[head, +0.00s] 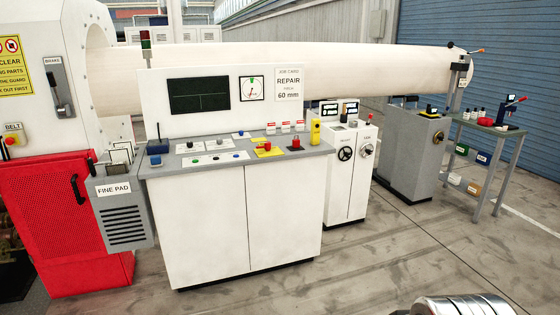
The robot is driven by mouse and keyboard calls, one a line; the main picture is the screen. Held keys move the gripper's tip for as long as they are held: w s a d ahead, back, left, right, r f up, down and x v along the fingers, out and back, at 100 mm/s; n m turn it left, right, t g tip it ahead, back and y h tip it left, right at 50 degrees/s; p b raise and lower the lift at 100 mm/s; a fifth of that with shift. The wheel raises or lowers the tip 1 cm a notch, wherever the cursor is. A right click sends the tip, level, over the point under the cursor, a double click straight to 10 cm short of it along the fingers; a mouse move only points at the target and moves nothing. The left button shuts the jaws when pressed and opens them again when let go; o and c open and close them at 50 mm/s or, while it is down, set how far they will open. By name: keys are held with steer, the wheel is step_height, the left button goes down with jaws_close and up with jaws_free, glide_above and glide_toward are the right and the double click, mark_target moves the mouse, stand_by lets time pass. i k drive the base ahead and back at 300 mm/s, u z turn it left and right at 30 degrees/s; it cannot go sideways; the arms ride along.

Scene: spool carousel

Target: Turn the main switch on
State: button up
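A red handle on a yellow plate (266,149) sits on the sloping top of the white control desk (200,230). It looks like the main switch, but its marking and its exact position are too small to read. A red mushroom button on a dark plate (295,145) is just to its right. My gripper is not in view, so I cannot tell its distance from the switch.
A blue-based lever (155,158) and several small buttons share the desk top. A yellow box (315,132) stands at its right end. A red mesh guard (60,210) is at left. Shiny metal (462,307) shows at bottom right. Floor in front is clear.

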mark_target(267, 146)
steer(key=u, duration=0.3)
steer(key=i, duration=1.45)
steer(key=u, duration=0.4)
steer(key=i, duration=2.15)
steer(key=u, duration=0.1)
